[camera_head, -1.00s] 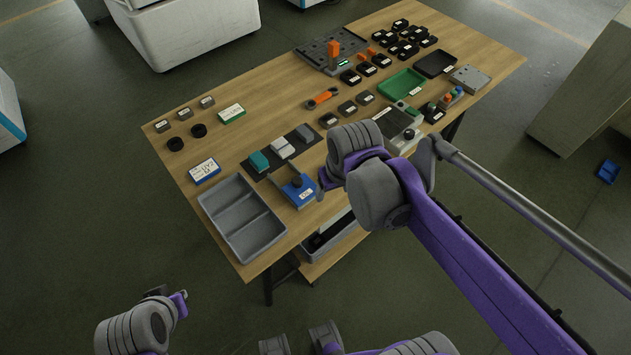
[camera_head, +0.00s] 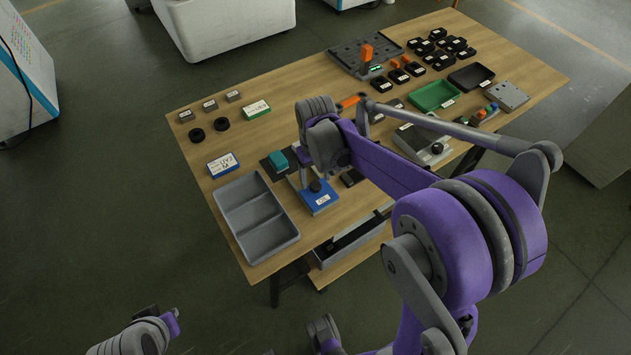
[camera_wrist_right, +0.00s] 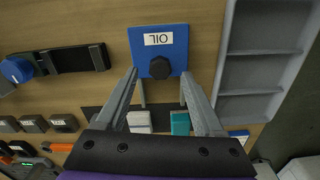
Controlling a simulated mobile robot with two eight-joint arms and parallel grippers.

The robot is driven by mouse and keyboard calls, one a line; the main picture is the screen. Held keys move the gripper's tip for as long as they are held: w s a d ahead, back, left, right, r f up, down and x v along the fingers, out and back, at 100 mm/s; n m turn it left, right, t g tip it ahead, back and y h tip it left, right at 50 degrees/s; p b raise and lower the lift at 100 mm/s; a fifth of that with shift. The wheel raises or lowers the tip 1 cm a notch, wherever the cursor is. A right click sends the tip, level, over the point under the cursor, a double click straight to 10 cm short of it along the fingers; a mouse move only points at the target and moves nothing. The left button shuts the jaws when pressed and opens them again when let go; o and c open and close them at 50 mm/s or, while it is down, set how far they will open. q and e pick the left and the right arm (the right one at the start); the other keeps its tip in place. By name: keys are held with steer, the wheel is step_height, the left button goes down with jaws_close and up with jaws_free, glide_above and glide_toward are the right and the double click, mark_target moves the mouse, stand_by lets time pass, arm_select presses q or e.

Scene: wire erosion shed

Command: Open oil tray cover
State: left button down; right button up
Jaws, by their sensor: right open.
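The oil tray cover (camera_head: 320,200) is a blue square plate with a white label and a black knob, near the front edge of the wooden table. In the right wrist view the cover (camera_wrist_right: 145,38) shows its OIL label upside down, and the knob (camera_wrist_right: 160,67) sits at its lower edge. My right gripper (camera_wrist_right: 158,74) is open, its fingertips on either side of the knob in that view. Whether they touch it, I cannot tell. In the head view the right gripper (camera_head: 305,178) is partly hidden by its own arm. My left gripper (camera_head: 163,316) is low at the left, away from the table.
A grey divided tray (camera_head: 252,212) stands left of the cover. A teal block (camera_head: 278,160) lies on a dark mat behind it. A blue-and-white box (camera_head: 222,165), two black rings and several small blocks lie further left. A green tray (camera_head: 434,96) is at the right.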

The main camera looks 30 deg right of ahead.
mark_target(319, 192)
steer(key=shift+f, duration=1.2)
jaws_close()
stand_by(0.6)
